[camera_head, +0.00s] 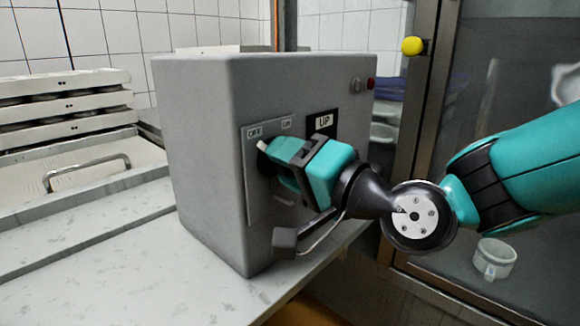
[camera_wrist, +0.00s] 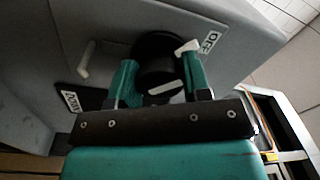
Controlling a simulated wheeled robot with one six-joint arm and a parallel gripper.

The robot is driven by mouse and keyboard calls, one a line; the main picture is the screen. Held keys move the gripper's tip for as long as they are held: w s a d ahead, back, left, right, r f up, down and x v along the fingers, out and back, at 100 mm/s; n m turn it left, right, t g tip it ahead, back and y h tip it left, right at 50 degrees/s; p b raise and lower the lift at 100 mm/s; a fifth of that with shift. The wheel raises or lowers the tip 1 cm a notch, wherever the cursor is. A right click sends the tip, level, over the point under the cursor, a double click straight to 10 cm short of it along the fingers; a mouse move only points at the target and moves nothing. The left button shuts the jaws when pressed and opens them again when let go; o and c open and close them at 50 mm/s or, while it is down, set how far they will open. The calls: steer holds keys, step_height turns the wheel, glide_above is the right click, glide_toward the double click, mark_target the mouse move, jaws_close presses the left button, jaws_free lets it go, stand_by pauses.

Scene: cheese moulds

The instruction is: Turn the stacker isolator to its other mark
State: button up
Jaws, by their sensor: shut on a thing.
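The stacker isolator is a black rotary knob (camera_wrist: 155,48) on a pale plate (camera_head: 252,188) on the front of a grey box (camera_head: 205,150). The plate has an OFF mark (camera_head: 254,132) at its upper left and an ON mark (camera_head: 286,124) at its upper right. My gripper (camera_head: 272,166) is shut on the knob and hides most of it in the head view. In the wrist view its green fingers stand on both sides of the knob. The knob's white pointer tip (camera_wrist: 187,47) lies beside the OFF mark (camera_wrist: 209,41).
A red button (camera_head: 371,84) sits at the box's upper right. Stacked white trays (camera_head: 65,100) stand left. The bench (camera_head: 130,265) is clear in front.

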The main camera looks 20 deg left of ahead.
steer(key=shift+s, duration=0.1)
steer(key=o, duration=0.9)
steer(key=shift+d, duration=0.1)
steer(key=b+v, duration=0.6)
steer(key=v, duration=1.1)
steer(key=shift+s, duration=0.1)
steer(key=shift+f, duration=0.1)
